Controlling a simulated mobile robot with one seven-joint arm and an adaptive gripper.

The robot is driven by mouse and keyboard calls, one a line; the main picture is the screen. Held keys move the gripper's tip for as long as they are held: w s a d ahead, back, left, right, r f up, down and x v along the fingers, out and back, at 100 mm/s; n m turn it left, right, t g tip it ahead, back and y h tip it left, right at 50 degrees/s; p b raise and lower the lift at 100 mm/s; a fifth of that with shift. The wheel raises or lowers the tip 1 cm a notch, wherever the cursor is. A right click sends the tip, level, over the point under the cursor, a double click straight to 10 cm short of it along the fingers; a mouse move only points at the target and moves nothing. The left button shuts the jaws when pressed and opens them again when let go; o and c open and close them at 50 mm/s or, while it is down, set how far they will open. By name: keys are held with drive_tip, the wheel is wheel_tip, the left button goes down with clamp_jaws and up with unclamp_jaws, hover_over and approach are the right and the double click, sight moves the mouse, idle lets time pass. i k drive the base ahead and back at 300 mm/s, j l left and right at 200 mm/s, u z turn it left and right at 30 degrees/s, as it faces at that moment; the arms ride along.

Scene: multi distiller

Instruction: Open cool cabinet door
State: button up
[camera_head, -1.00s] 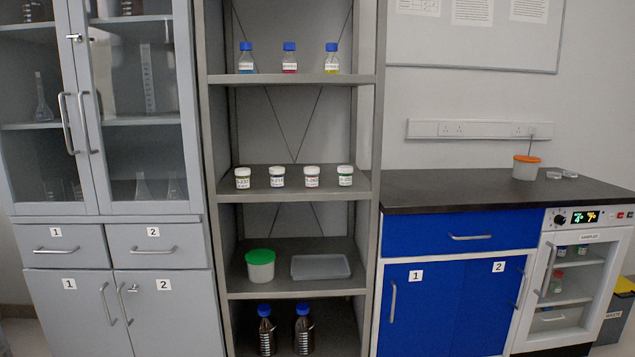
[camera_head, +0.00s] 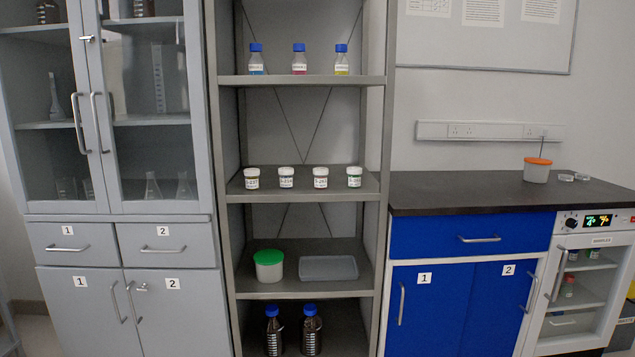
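The door looks shut. Its vertical handle (camera_head: 556,275) is on the door's left side. Small bottles (camera_head: 568,287) show on the shelves behind the glass. My gripper and arm are not in view.
A blue cabinet (camera_head: 440,312) with a dark worktop (camera_head: 480,194) stands left of the cool cabinet. A grey open shelf (camera_head: 300,78) holds bottles and jars. A grey glass-door cabinet (camera_head: 110,232) stands at left.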

sight(586, 280)
drive_tip(key=z, duration=1.45)
drive_tip(key=i+l+u, duration=0.1)
drive_tip(key=i, duration=0.55)
drive_tip(key=i+l, duration=0.1)
drive_tip(key=i, duration=0.55)
drive_tip(key=i+l+u, duration=0.15)
drive_tip(key=i, duration=0.5)
